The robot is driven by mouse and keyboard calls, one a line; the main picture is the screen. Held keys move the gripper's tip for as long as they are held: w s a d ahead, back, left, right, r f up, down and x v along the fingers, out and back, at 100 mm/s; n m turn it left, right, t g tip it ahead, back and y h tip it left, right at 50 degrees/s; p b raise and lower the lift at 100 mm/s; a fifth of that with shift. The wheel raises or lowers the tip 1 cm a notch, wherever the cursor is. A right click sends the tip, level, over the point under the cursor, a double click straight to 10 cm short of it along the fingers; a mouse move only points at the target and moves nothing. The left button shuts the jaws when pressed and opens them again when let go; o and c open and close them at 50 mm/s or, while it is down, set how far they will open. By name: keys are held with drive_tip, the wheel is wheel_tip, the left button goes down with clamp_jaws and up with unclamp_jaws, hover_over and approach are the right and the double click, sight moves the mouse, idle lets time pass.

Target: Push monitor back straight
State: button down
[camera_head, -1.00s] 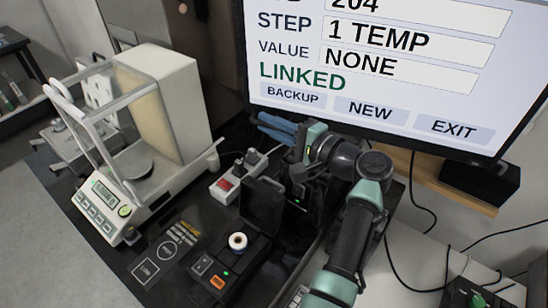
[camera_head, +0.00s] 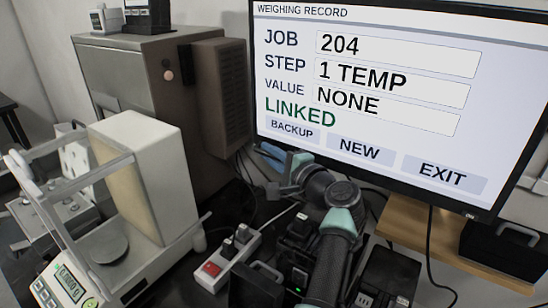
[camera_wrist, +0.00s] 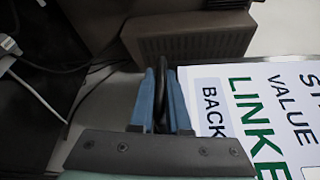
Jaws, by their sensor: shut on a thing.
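The monitor (camera_head: 385,140) is at the upper right of the head view. It shows a weighing record with JOB 204, STEP 1 TEMP, VALUE NONE and a green LINKED. Its lower edge slopes down to the right in the picture. My gripper (camera_head: 268,157) is at the monitor's lower left corner. Part of the screen (camera_wrist: 265,115) shows just right of the fingers. The exact contact is partly hidden by the fingers.
A brown cabinet (camera_head: 150,75) stands behind on the left. A power strip (camera_head: 228,258) and cables lie below my arm. A wooden shelf (camera_head: 405,228) with a black box (camera_head: 505,250) is under the monitor.

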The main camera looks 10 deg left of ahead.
drive_tip(key=c, duration=0.9)
unclamp_jaws()
drive_tip(key=shift+w+d+r, duration=0.15)
drive_tip(key=shift+w, duration=0.1)
drive_tip(key=shift+s, duration=0.1)
drive_tip(key=v, duration=1.3)
